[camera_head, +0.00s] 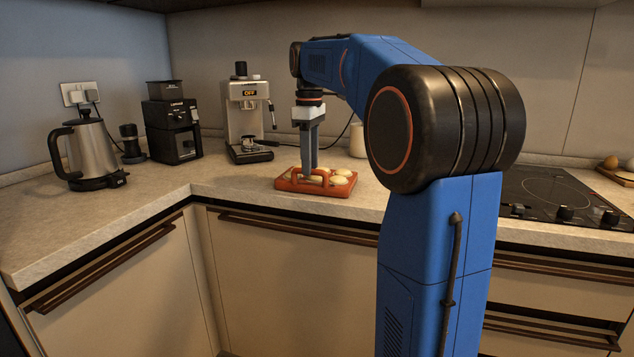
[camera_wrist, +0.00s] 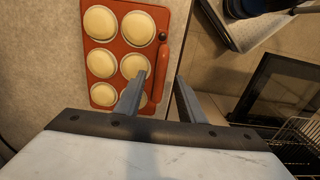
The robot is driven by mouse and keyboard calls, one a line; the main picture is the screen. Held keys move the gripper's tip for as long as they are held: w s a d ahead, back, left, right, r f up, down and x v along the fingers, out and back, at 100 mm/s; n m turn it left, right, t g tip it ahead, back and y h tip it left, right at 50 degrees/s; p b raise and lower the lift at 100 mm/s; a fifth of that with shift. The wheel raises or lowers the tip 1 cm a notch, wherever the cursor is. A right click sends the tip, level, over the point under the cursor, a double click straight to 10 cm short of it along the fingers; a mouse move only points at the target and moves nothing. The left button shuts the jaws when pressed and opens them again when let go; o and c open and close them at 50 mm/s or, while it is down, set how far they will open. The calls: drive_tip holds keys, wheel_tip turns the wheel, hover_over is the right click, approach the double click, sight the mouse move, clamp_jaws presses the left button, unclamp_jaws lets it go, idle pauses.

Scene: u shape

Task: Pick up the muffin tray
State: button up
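The muffin tray (camera_head: 312,188) is orange-red and sits on the counter, with several pale round muffins in its cups. It also shows in the wrist view (camera_wrist: 118,47), at upper left. Its raised handle (camera_wrist: 162,66) runs along the tray's side nearest the counter edge. My gripper (camera_head: 310,171) points down over the tray. In the wrist view my gripper (camera_wrist: 160,78) is open, one finger on each side of the handle as seen from above, with gaps visible. Contact with the handle cannot be made out. One finger hides part of a muffin.
A kettle (camera_head: 92,152), a coffee grinder (camera_head: 173,130) and an espresso machine (camera_head: 248,119) stand at the back left. A cooktop (camera_head: 556,196) lies to the right. The counter (camera_head: 105,208) left of the tray is clear. Drawers and a lower rack lie below the edge.

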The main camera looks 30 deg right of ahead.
drive_tip(key=shift+f, duration=1.7)
clamp_jaws()
drive_tip(key=shift+r, duration=0.15)
